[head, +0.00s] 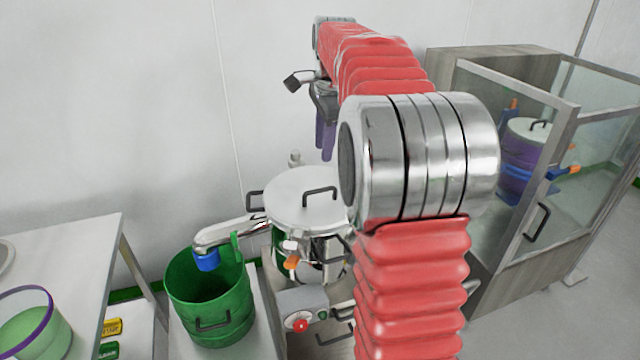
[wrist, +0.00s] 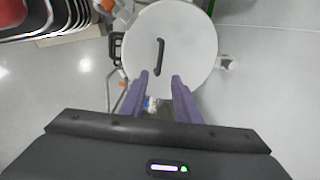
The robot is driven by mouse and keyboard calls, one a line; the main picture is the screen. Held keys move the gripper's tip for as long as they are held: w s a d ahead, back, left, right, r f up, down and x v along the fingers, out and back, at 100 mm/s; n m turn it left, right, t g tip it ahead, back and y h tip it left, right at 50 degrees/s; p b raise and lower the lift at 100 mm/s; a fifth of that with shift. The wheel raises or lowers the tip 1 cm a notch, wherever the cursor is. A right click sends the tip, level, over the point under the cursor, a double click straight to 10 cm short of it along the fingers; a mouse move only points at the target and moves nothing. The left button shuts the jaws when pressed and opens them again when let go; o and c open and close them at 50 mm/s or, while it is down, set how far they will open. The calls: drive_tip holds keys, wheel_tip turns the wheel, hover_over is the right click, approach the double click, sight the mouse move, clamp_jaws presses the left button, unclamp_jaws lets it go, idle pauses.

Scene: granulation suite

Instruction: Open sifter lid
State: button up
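The sifter lid (head: 290,200) is a round, pale disc with a dark bar handle (head: 320,192) on top. It lies flat on the sifter, and my arm covers part of its right side in the head view. In the wrist view the lid (wrist: 195,45) is below the gripper, with the handle (wrist: 160,57) near its middle. My gripper (head: 326,150) hangs above the lid, its purple fingers pointing down. In the wrist view the gripper (wrist: 160,77) is open, with a gap between the fingers and nothing between them. The handle's near end appears close to the left fingertip; contact cannot be told.
A green bucket (head: 185,295) stands below the sifter's metal spout (head: 230,234). A white table (head: 60,255) with a clear, purple-rimmed container (head: 38,335) is at left. A glass-walled cabinet (head: 500,235) stands at right. A side clamp (wrist: 116,48) sits by the lid's left edge.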

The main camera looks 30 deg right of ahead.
sight(320, 191)
drive_tip(key=shift+f, duration=0.1)
drive_tip(key=w+f, duration=0.1)
drive_tip(key=f, duration=0.8)
drive_tip(key=w+f, duration=0.1)
drive_tip(key=f, duration=0.3)
drive_tip(key=shift+w+d+f, duration=0.2)
drive_tip(key=shift+w+d, duration=0.1)
drive_tip(key=shift+d, duration=0.05)
clamp_jaws()
idle(0.3)
